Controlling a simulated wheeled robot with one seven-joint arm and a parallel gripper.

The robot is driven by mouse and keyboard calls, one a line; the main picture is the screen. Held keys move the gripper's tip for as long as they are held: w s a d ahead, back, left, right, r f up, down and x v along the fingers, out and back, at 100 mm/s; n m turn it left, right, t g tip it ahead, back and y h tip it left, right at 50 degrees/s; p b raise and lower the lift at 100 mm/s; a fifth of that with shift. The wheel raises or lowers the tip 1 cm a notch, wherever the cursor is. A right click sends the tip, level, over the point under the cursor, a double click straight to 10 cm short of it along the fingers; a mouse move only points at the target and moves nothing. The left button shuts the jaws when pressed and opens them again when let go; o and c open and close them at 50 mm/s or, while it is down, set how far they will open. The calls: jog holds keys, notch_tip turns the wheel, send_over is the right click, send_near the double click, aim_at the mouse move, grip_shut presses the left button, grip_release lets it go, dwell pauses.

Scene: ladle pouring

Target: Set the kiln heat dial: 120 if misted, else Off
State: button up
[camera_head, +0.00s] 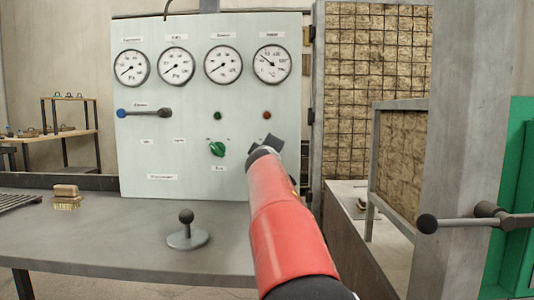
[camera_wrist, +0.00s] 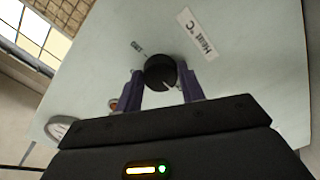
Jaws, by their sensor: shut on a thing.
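The black heat dial (camera_wrist: 160,72) is in the middle of the wrist view, on the pale panel, beside a label (camera_wrist: 198,31) reading "Heat °C". A short pale pointer mark shows on the dial's lower right edge in that view. My gripper (camera_wrist: 160,75) is shut on the dial, with one purple finger on each side. In the head view my red arm reaches the panel (camera_head: 140,187) at its lower right, and my gripper hides the dial there. The scale numbers are too small or hidden to read. I cannot tell from these views whether anything is misted.
Several round gauges (camera_head: 222,63) line the panel's top. Below are a blue-ended lever (camera_head: 145,113), a green lamp (camera_head: 217,115), a red lamp (camera_head: 267,115) and a green knob (camera_head: 217,149). A ball-topped stand (camera_head: 187,232) and a brush (camera_head: 67,197) are on the grey bench (camera_head: 100,235).

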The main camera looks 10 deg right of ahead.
dwell(0.4)
jog(key=o, duration=1)
jog(key=shift+c, duration=0.2)
jog(key=b+v, duration=0.5)
jog(key=v, duration=0.2)
jog(key=shift+s, duration=0.4)
jog(key=shift+a, duration=0.1)
